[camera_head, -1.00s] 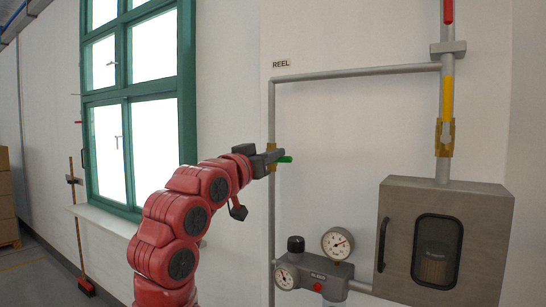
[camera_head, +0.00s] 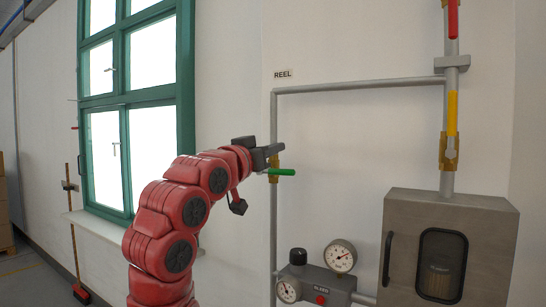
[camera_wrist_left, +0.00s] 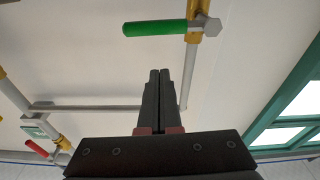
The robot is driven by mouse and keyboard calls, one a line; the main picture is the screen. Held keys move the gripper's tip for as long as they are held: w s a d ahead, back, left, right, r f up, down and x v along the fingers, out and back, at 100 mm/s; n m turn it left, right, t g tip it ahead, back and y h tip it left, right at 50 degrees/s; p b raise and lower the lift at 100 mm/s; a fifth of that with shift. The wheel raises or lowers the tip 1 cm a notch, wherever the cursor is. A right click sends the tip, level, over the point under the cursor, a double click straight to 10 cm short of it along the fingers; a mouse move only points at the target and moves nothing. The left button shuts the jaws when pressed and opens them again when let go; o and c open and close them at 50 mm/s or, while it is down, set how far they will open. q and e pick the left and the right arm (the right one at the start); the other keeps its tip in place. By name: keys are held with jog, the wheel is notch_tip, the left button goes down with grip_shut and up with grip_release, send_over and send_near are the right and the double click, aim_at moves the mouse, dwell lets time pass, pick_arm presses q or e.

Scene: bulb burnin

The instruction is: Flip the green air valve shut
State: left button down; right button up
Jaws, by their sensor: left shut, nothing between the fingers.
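The green valve handle (camera_head: 281,172) sticks out level to the right from a brass valve (camera_head: 275,161) on the vertical grey pipe under the REEL label. In the left wrist view the green handle (camera_wrist_left: 155,28) lies crosswise to the pipe, beyond the fingertips. My left gripper (camera_head: 279,150) is shut and empty, just above the green handle in the head view. In the left wrist view its two fingers (camera_wrist_left: 160,72) are together, with a visible gap between them and the handle. My right gripper is not in view.
A yellow handle (camera_head: 452,112) and a red handle (camera_head: 453,18) are on the right pipe. Below stand a grey cabinet (camera_head: 400,225) and a regulator with gauges (camera_head: 340,257). A green-framed window (camera_head: 186,100) is at left. The wall around the valve is bare.

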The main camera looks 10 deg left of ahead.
pick_arm(q)
jog(key=b+v, duration=0.1)
jog(key=v, duration=0.7)
jog(key=shift+s+f, duration=0.15)
jog(key=shift+s, duration=0.25)
